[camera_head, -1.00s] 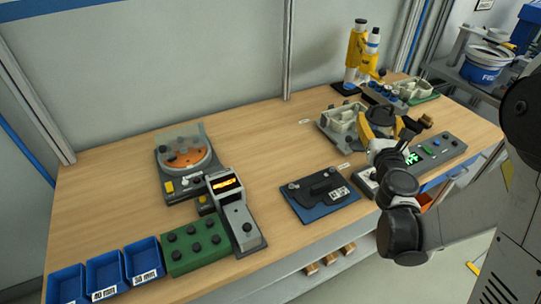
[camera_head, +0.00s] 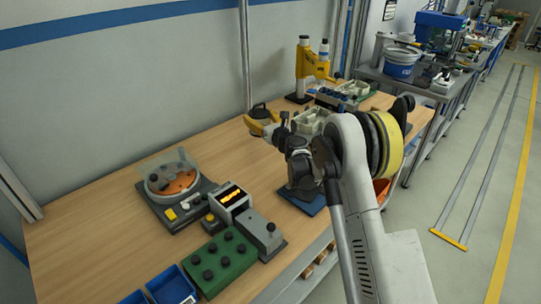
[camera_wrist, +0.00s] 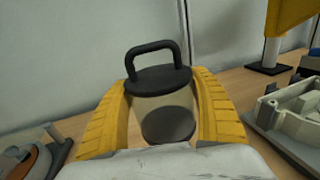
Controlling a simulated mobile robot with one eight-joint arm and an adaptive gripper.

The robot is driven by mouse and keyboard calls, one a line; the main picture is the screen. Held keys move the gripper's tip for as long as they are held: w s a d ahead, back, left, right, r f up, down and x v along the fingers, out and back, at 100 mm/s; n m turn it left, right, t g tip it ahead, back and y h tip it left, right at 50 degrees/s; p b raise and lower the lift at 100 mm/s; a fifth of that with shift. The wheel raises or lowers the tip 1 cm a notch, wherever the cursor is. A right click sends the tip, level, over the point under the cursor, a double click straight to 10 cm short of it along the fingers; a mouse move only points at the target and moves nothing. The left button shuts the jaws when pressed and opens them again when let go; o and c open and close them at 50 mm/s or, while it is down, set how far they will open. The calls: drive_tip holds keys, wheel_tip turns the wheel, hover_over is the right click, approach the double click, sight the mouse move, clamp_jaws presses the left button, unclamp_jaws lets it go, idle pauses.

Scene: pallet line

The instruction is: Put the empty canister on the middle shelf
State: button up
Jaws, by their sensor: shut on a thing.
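The canister (camera_wrist: 165,112) has a clear body, a black lid with a loop handle and a dark bottom. In the wrist view it stands upright between the yellow fingers of my gripper (camera_wrist: 162,88), which are shut around its sides. In the head view only the canister's black lid (camera_head: 260,111) shows clearly above my gripper (camera_head: 259,126), over the back part of the wooden bench. The gap between canister and bench cannot be judged. I cannot identify the middle shelf in these views.
On the bench (camera_head: 105,220) stand a device with an orange disc (camera_head: 172,180), a display unit (camera_head: 232,197) and a green block with knobs (camera_head: 222,258). Pale trays (camera_head: 308,121) and a yellow stand (camera_head: 308,70) are beyond my gripper. The floor aisle (camera_head: 480,170) at right is clear.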

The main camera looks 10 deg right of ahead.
drive_tip(key=s+a+f+b, duration=0.1)
drive_tip(key=s+f, duration=0.2)
drive_tip(key=s+f+b, duration=0.2)
drive_tip(key=s+f, duration=0.1)
drive_tip(key=s+a+f+b, duration=0.1)
drive_tip(key=s+f+b, duration=0.1)
drive_tip(key=s+f, duration=0.1)
drive_tip(key=shift+s+a+f, duration=0.3)
drive_tip(key=shift+s+f, duration=0.1)
drive_tip(key=shift+f, duration=0.15)
drive_tip(key=shift+r, duration=0.1)
drive_tip(key=shift+b, duration=0.3)
drive_tip(key=o, duration=0.9)
drive_tip(key=shift+f, duration=0.2)
drive_tip(key=shift+c, duration=0.2)
drive_tip(key=o, duration=0.4)
drive_tip(key=shift+r, duration=0.1)
drive_tip(key=shift+r, duration=0.1)
